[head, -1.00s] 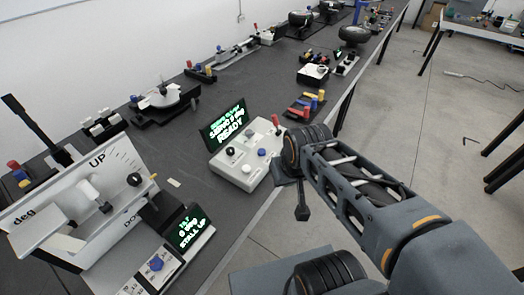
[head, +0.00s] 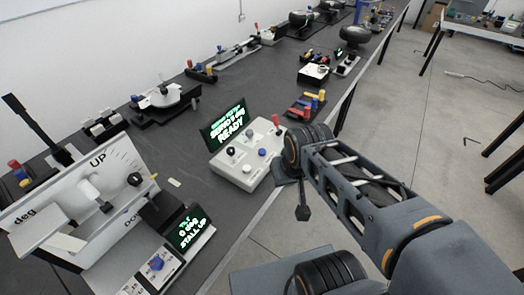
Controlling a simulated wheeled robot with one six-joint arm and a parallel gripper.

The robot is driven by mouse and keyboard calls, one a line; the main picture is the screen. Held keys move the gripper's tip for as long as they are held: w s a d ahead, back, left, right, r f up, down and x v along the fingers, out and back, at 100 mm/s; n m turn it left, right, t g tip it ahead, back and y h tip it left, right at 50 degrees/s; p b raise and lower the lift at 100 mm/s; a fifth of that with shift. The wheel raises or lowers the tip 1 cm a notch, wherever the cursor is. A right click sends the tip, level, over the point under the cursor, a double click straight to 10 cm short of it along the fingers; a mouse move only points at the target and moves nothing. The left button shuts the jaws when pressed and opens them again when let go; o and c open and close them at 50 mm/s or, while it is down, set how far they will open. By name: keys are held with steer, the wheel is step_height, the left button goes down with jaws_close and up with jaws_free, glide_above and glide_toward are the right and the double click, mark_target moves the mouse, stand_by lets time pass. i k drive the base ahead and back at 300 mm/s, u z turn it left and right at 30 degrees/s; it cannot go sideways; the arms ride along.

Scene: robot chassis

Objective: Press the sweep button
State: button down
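A light grey control box (head: 224,168) stands on the dark bench near the middle of the head view. It carries a blue button (head: 263,152), a black knob (head: 231,151), a pale round control (head: 246,168) and a red-topped lever (head: 276,120). A screen (head: 228,124) behind it shows green text ending in READY. Another blue button (head: 156,264) sits on the base of the tilted device at left. I cannot read which button is the sweep button. My gripper (head: 303,212) seems to be the dark end hanging just right of the grey box, apart from its buttons; its fingers cannot be made out.
The white tilted device (head: 75,205) marked UP fills the left, with a STALL UP screen (head: 187,232). A rotary device (head: 165,97) and coloured handles (head: 305,105) stand farther back. The bench's front edge runs beneath my arm; open floor lies to the right.

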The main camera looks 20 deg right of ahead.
mark_target(262, 152)
steer(key=u, duration=3)
steer(key=k, duration=0.8)
steer(key=z, duration=1.35)
